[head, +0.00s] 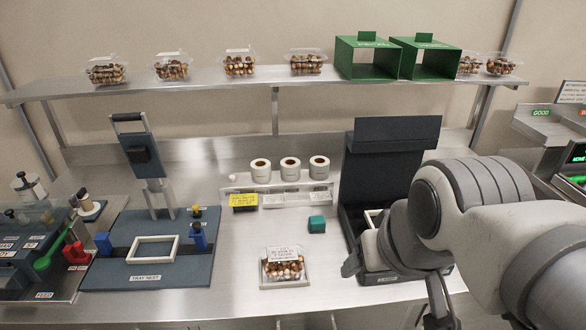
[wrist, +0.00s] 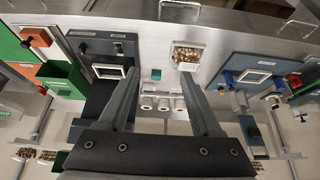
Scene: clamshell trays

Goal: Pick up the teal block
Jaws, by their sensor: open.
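The teal block (head: 317,224) sits on the steel counter, behind and to the right of a filled clamshell tray. It also shows in the wrist view (wrist: 156,74), small, between and beyond the two fingers. My gripper (wrist: 160,75) is open, with nothing between its fingers. In the head view my arm reaches in from the right, and the gripper hangs low at the front right, partly cut off by the frame. The gripper is well apart from the block.
A filled clamshell tray (head: 284,267) lies in front of the block. A dark upright station (head: 388,165) stands to its right, and label rolls (head: 290,167) on a holder stand behind. A tray nest fixture (head: 150,270) is at left. Bare counter surrounds the block.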

